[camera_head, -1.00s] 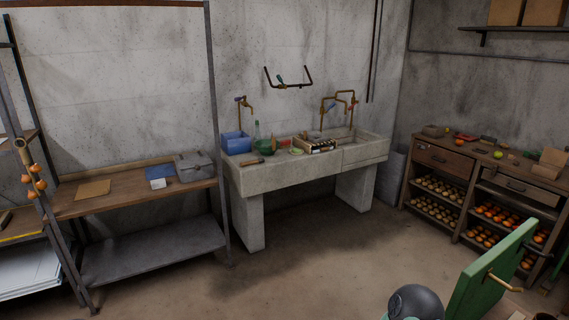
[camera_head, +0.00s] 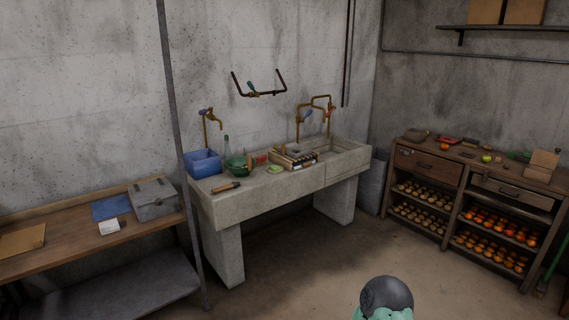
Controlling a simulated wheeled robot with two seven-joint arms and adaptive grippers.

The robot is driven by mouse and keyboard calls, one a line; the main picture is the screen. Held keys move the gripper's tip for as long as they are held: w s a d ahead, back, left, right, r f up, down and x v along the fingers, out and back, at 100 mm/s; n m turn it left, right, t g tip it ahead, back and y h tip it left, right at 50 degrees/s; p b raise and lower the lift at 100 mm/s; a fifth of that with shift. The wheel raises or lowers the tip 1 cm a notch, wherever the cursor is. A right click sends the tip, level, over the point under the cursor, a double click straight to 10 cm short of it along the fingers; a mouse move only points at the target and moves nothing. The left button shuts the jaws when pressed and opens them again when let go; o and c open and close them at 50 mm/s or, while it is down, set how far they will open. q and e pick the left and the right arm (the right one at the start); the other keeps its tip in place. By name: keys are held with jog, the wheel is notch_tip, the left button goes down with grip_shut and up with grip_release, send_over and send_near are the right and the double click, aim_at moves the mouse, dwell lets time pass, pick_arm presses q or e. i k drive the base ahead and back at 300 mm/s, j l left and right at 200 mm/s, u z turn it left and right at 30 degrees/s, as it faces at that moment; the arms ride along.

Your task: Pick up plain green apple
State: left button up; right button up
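A small green apple (camera_head: 487,158) sits on top of the wooden cabinet (camera_head: 447,178) at the right, among several small items. It is far from me and looks plain, though it is too small to see any detail. Neither of my grippers shows in the head view. A grey, rounded part of my own body with a pale green piece below it shows at the bottom edge, right of the middle.
A concrete sink (camera_head: 262,197) stands along the back wall, with a blue bin (camera_head: 202,163) and a green bowl (camera_head: 238,166) on it. A wooden workbench (camera_head: 70,242) is at the left. The cabinet's lower shelves hold many fruits. The floor before sink and cabinet looks clear.

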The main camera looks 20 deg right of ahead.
aim_at(485, 158)
jog(key=i+l+z, duration=0.3)
jog(key=i+z, duration=0.15)
jog(key=i+l+z, duration=0.1)
jog(key=i+z, duration=0.8)
jog(key=i+j+z, duration=0.45)
jog(key=i+l, duration=0.15)
jog(key=i, duration=0.55)
jog(key=i+l, duration=0.15)
jog(key=i, duration=0.55)
jog(key=i+l, duration=0.15)
jog(key=i, duration=0.55)
